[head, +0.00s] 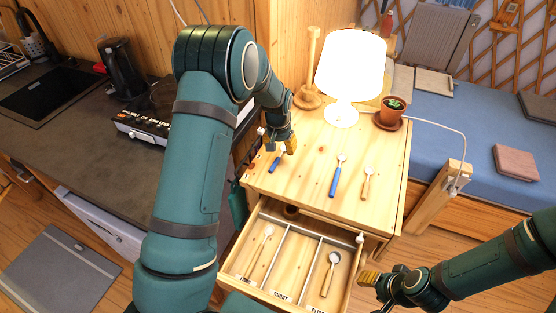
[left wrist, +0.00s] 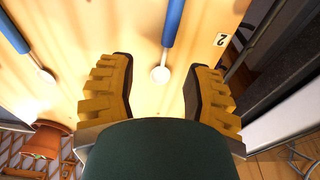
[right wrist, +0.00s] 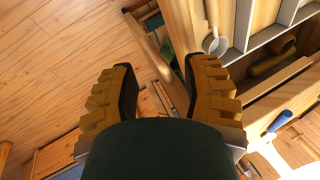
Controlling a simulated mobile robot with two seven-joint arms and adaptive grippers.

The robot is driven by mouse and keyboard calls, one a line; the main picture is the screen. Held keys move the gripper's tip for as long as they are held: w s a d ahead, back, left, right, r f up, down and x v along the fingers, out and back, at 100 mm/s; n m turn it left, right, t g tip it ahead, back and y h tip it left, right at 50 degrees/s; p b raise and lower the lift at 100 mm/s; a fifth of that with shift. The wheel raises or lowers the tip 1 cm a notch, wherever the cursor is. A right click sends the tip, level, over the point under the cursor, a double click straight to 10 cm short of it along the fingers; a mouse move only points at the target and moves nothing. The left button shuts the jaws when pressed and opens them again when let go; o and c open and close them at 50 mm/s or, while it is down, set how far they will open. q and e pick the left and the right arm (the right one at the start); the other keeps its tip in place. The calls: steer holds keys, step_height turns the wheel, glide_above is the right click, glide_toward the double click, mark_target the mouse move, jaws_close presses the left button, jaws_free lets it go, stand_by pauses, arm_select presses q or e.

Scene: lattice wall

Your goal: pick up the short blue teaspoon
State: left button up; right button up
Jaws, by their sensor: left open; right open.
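The short blue teaspoon (head: 277,160) lies on the wooden cabinet top at its left side, partly covered by my left gripper (head: 289,146) in the head view. In the left wrist view its blue handle (left wrist: 173,22) runs off the top edge, and its pale bowl (left wrist: 160,74) shows between the fingers of my left gripper (left wrist: 157,95). That gripper is open and not closed on it. A longer blue spoon (head: 335,181) lies to the right, also seen in the left wrist view (left wrist: 14,33). My right gripper (head: 369,279) is open and empty by the drawer's right side.
A wooden-handled spoon (head: 366,184) lies right of the longer blue spoon. The open drawer (head: 297,240) has labelled compartments; spoons lie in the left and right ones. A lamp (head: 348,70), a potted plant (head: 391,110) and a wooden stand (head: 309,75) occupy the cabinet's back.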

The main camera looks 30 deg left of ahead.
mark_target(279, 156)
arm_select(q)
steer(key=f, duration=0.5)
steer(key=shift+w+a+f, duration=0.1)
steer(key=shift+a+f, duration=0.2)
steer(key=shift+a, duration=0.1)
jaws_close()
